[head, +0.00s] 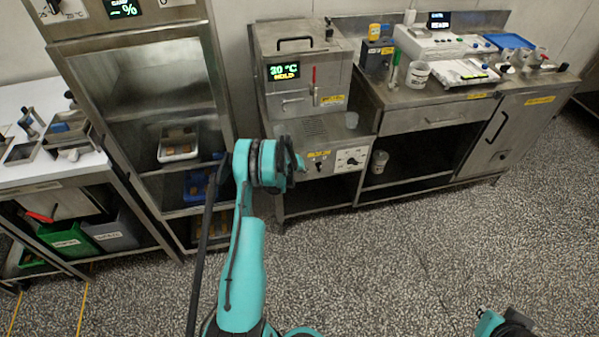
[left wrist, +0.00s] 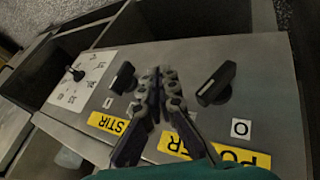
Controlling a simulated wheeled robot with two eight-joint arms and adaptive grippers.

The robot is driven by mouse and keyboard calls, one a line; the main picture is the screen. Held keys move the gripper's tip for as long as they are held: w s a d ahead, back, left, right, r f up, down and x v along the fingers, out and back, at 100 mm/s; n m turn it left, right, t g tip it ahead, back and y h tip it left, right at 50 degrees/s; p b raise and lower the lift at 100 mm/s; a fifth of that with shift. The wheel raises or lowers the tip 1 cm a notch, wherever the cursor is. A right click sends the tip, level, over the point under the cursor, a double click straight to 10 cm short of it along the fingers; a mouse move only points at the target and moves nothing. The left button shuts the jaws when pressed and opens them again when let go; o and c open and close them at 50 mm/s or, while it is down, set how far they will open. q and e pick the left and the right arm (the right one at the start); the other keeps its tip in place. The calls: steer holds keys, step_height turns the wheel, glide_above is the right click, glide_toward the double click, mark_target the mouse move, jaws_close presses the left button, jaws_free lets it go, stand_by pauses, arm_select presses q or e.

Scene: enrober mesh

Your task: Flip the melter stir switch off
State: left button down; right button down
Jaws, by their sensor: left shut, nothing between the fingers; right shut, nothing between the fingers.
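The melter (head: 303,70) stands at the back wall with its switch panel (head: 351,159) low on its front. In the left wrist view, the black stir switch (left wrist: 122,78) sits above the yellow STIR label (left wrist: 108,122), with an "I" mark beside it. My left gripper (left wrist: 160,72) is shut and empty, with its fingertips between the stir switch and the black power switch (left wrist: 217,84). I cannot tell whether the fingertips touch the panel. In the head view my left gripper (head: 301,165) is at the panel's left part. My right gripper (head: 482,312) is low at the right, empty.
A dial (left wrist: 78,74) on a white scale lies left of the stir switch. The power label (left wrist: 225,155) is partly covered by my gripper. A steel counter (head: 440,95) with a drawer stands right of the melter, and a rack (head: 222,95) stands left. The speckled floor in front is clear.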

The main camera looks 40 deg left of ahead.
mark_target(319, 166)
arm_select(q)
steer(key=w+d, duration=0.1)
steer(key=w+d+f+b, duration=0.1)
steer(key=w, duration=0.1)
steer(key=shift+w+d, duration=0.3)
steer(key=shift+d, duration=0.1)
